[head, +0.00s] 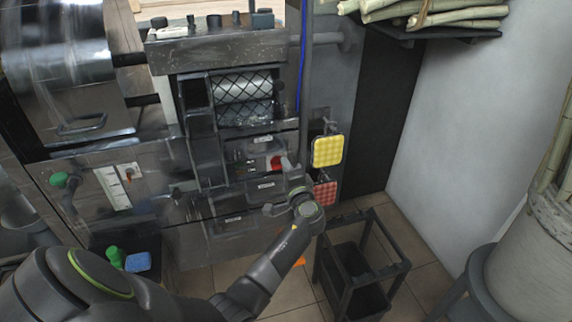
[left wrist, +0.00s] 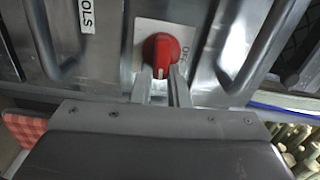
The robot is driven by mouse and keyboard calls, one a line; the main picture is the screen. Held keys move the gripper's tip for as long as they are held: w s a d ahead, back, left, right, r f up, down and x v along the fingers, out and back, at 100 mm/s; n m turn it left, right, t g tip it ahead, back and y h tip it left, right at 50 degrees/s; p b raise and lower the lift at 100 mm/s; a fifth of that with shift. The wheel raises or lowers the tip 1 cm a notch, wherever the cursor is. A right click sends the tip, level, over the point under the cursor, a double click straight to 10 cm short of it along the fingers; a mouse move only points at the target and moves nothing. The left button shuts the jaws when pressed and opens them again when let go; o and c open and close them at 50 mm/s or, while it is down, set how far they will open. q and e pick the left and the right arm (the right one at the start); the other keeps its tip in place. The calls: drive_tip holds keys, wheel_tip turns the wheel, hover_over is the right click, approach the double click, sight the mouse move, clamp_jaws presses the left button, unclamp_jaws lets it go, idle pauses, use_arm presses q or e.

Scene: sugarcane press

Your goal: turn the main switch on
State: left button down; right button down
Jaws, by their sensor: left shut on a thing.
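The main switch is a red rotary knob (head: 276,162) on a pale plate on the grey metal front of the press. In the left wrist view the knob (left wrist: 161,50) has a white mark at its lower end, and the plate (left wrist: 186,32) carries the word OFF to the right of the knob. My left gripper (head: 287,164) reaches the knob from the right in the head view. In the left wrist view its two fingers (left wrist: 161,78) are shut on the knob's lower end and hide part of it. My right gripper is in neither view.
Drawers with handles surround the switch. A yellow sponge (head: 327,151) and a red cloth (head: 324,193) hang right of it. A dark open-frame stand (head: 385,268) is on the tiled floor. Sugarcane stalks (head: 430,12) lie on a shelf at upper right. A green-knobbed lever (head: 60,180) is at left.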

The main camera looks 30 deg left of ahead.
use_arm(q)
drive_tip(key=shift+m, duration=0.6)
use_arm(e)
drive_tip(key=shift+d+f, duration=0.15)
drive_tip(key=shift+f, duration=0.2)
use_arm(q)
drive_tip(key=c, duration=1.4)
unclamp_jaws()
drive_tip(key=shift+f, duration=0.1)
